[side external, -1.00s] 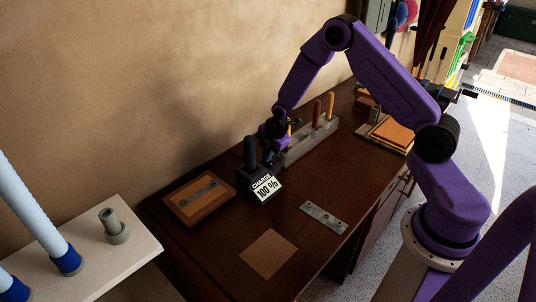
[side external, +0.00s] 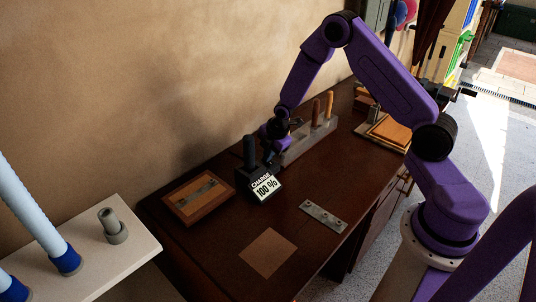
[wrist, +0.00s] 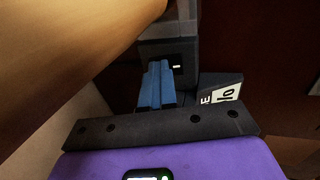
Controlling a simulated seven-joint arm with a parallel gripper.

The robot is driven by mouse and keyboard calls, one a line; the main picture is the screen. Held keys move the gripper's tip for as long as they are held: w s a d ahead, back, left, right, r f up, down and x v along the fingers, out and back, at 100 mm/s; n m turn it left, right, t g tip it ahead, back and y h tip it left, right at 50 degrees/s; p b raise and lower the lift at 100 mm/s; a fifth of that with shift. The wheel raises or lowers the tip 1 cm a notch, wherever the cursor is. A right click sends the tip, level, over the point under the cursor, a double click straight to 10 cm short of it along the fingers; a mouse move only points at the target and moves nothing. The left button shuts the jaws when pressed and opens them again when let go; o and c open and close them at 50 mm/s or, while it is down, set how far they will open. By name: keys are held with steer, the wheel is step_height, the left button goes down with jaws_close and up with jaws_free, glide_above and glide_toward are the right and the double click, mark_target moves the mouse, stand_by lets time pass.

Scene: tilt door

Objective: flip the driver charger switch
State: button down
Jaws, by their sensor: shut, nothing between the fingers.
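The driver charger (side external: 247,183) is a dark block on the brown desk, with a sign reading "CHARGE 100 %" (side external: 265,188) on its front. A dark upright driver (side external: 249,152) stands in it. My gripper (side external: 270,160) is low, just right of and behind the charger. In the wrist view my blue fingers (wrist: 157,85) are shut together with nothing between them. Their tips point at the charger's side (wrist: 168,50), where a small black switch (wrist: 178,66) with a white mark shows. The fingertips partly cover it; I cannot tell whether they touch it.
A grey rack (side external: 305,145) with upright handled tools stands right behind my gripper. A wooden block with a metal plate (side external: 199,196) lies left of the charger. A metal strip (side external: 323,216) and a tan square (side external: 267,252) lie in front. The wall is close behind.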

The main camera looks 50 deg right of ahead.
steer(key=shift+s+f, duration=0.2)
steer(key=shift+s, duration=0.3)
steer(key=shift+r, duration=0.6)
steer(key=w+v, duration=0.1)
steer(key=v, duration=1.2)
steer(key=shift+w+r, duration=0.15)
steer(key=shift+w, duration=0.2)
steer(key=x, duration=1.4)
steer(key=shift+s, duration=0.15)
